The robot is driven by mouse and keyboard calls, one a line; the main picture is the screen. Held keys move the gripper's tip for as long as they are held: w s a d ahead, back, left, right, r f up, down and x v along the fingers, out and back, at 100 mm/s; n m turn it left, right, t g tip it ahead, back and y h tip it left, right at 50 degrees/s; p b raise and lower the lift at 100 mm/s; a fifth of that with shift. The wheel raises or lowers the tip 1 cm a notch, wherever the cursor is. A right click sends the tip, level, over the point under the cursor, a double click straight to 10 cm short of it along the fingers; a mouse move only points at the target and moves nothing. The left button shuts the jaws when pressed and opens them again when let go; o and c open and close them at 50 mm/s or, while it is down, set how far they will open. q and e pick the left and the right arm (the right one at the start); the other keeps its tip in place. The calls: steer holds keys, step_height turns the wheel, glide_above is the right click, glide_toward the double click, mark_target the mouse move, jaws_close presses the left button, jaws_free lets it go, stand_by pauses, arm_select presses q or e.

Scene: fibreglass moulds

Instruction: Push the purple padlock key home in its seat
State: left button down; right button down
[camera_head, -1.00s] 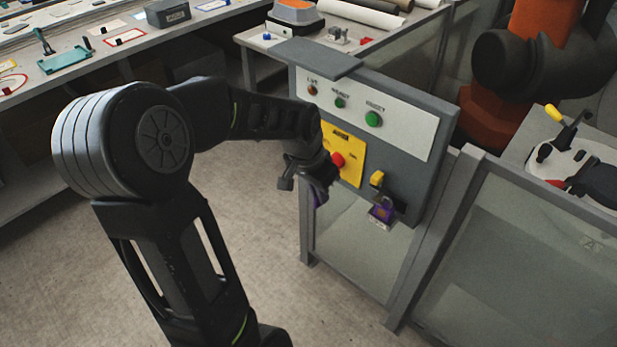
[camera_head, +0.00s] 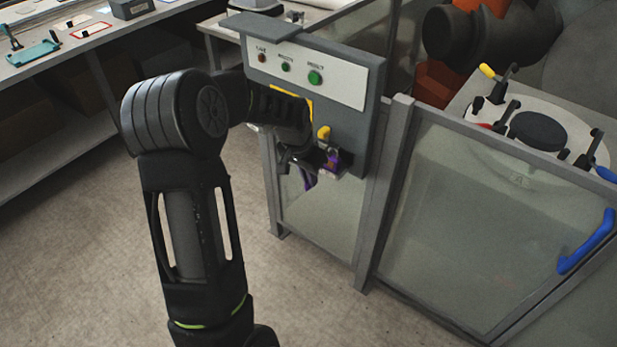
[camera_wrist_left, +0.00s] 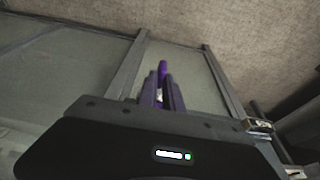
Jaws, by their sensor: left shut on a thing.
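My left gripper (camera_head: 308,166) is at the front of the grey control panel, beside the purple padlock (camera_head: 333,158). The padlock hangs below a yellow handle (camera_head: 323,132) and has a pale tag under it. The gripper is shut on the purple key (camera_wrist_left: 162,72), which shows between the two fingers in the left wrist view. A purple piece (camera_head: 308,181) hangs below the gripper in the head view. The padlock's key seat is hidden, so I cannot tell whether the key touches it. My right gripper is not in view.
The control panel (camera_head: 348,90) has a green button (camera_head: 315,77) and smaller lights. Fence posts (camera_head: 385,190) and clear panels stand to its right. A bench (camera_head: 75,45) with tools is at the upper left. The floor in front is free.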

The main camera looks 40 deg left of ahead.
arm_select(q)
steer(key=shift+w, duration=0.15)
steer(key=w+p, duration=0.1)
steer(key=w, duration=0.4)
steer(key=shift+w+a, duration=0.1)
steer(key=shift+w, duration=0.15)
stand_by(2.4)
steer(key=shift+w, duration=0.7)
stand_by(0.4)
steer(key=c, duration=1.4)
jaws_free()
steer(key=shift+w, duration=0.1)
steer(key=shift+c, duration=0.2)
steer(key=b+v, duration=0.1)
steer(key=v, duration=0.6)
steer(key=shift+r, duration=0.4)
